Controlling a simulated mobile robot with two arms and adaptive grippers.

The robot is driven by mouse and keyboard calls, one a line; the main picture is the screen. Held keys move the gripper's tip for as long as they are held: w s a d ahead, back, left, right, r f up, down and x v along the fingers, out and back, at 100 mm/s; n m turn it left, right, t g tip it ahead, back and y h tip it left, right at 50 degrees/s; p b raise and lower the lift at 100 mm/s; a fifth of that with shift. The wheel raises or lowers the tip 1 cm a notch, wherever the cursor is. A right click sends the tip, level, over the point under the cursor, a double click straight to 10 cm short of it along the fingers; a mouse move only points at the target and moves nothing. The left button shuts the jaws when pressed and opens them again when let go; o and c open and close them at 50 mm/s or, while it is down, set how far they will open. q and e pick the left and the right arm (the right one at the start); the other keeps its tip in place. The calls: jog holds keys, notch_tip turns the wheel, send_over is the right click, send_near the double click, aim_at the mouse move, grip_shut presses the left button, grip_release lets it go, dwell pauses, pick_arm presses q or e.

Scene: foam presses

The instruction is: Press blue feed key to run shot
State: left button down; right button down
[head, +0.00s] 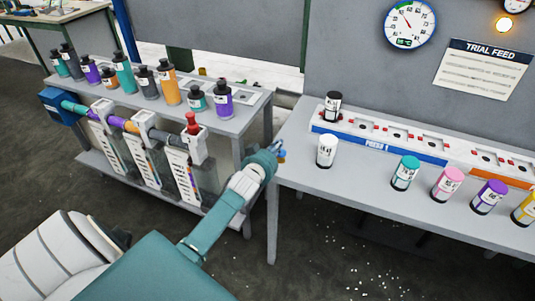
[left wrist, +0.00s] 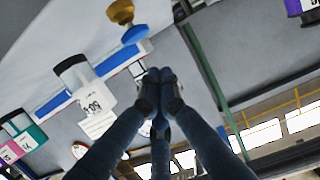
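A blue key with a brass-coloured collar (left wrist: 135,34) shows in the left wrist view, just beyond my fingertips. In the head view a small blue part (head: 281,153) shows at the left end of the right table, partly hidden by my gripper. My left gripper (head: 268,158) is beside it. In the left wrist view the fingertips (left wrist: 159,76) are together, with nothing seen between them, and apart from the blue key in the picture. Whether they touch it in the head view I cannot tell. My right gripper is not in view.
A blue-fronted press strip (head: 377,146) runs along the right table (head: 300,172). A white canister (head: 326,151) and a dark-capped one (head: 332,106) stand near the key; several coloured canisters stand rightward. The left bench holds bottles and feed tubes. A dial (head: 409,23) hangs behind.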

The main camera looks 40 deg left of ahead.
pick_arm(q)
jog(key=b+v, duration=0.1)
jog(key=v, duration=0.7)
jog(key=shift+s+f, duration=0.15)
jog(key=shift+s, duration=0.2)
jog(key=shift+d, duration=0.15)
dwell(0.4)
jog(key=s+d+f+m+g+h+b, duration=0.1)
jog(key=s+d+f+g, duration=0.3)
jog(key=f, duration=0.9)
jog(key=s+d+f+g+b, duration=0.1)
jog(key=s+f, duration=0.6)
jog(key=f, duration=0.6)
jog(key=s+d+f+m+g+h+b, duration=0.1)
jog(key=s+d+f+g+b, duration=0.3)
jog(key=f, duration=0.8)
jog(key=s+d+f+m+g, duration=0.1)
jog(key=s+d+f, duration=0.1)
jog(key=s+f, duration=0.5)
jog(key=s+d+f+m+g+h, duration=0.1)
jog(key=s+f, duration=0.5)
jog(key=s, duration=1)
jog(key=s+d+f+m+g, duration=0.1)
jog(key=s+d+f+g, duration=0.2)
jog(key=s, duration=0.9)
notch_tip(320, 180, down, 5)
jog(key=shift+s+d+r, duration=0.15)
jog(key=shift+s+d, duration=0.2)
jog(key=shift+d, duration=0.65)
